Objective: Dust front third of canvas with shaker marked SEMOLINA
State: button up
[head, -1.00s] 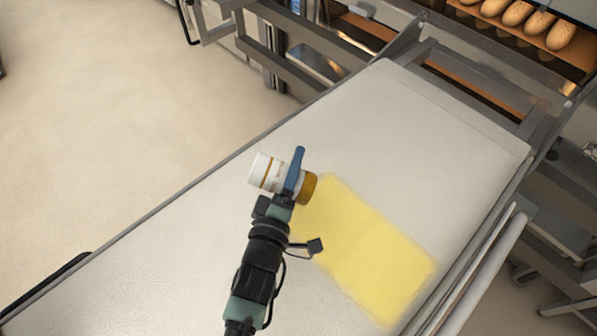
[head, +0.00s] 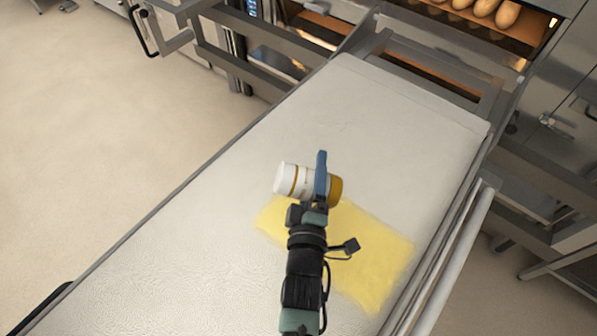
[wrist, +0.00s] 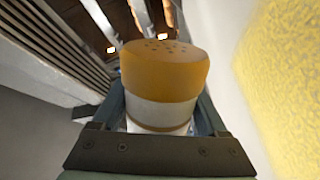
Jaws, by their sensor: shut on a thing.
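My gripper (head: 318,182) is shut around the middle of a white shaker (head: 291,178) with an amber cap. In the head view the shaker lies on its side over the canvas, its cap pointing right. The wrist view shows the cap's perforated top (wrist: 165,50) between my fingers; no readable marking shows. The pale canvas (head: 350,110) stretches along the loader up to the oven end. A yellow dusted patch (head: 372,250) lies on it under and to the right of my arm, and it also shows in the wrist view (wrist: 285,80).
The deck oven with several loaves (head: 485,10) stands at the top right. A metal frame (head: 425,60) closes the canvas's far end. A rail (head: 455,250) runs along its right side. The open floor (head: 90,150) is clear at left.

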jog(key=w+d+p, duration=0.2)
jog(key=d+p, duration=0.1)
jog(key=d, duration=0.7)
jog(key=w+d+p, duration=0.2)
jog(key=d+p, duration=0.1)
jog(key=d, duration=0.7)
jog(key=d+r+n+b, duration=0.2)
jog(key=r+n+b, duration=0.1)
jog(key=n, duration=0.8)
jog(key=d+r+n+b, duration=0.3)
jog(key=r+n+b, duration=0.1)
jog(key=n, duration=0.6)
jog(key=shift+s+r+n+b, duration=0.15)
jog(key=shift+r+n+b, duration=0.2)
jog(key=shift+b, duration=0.3)
jog(key=shift+f, duration=0.15)
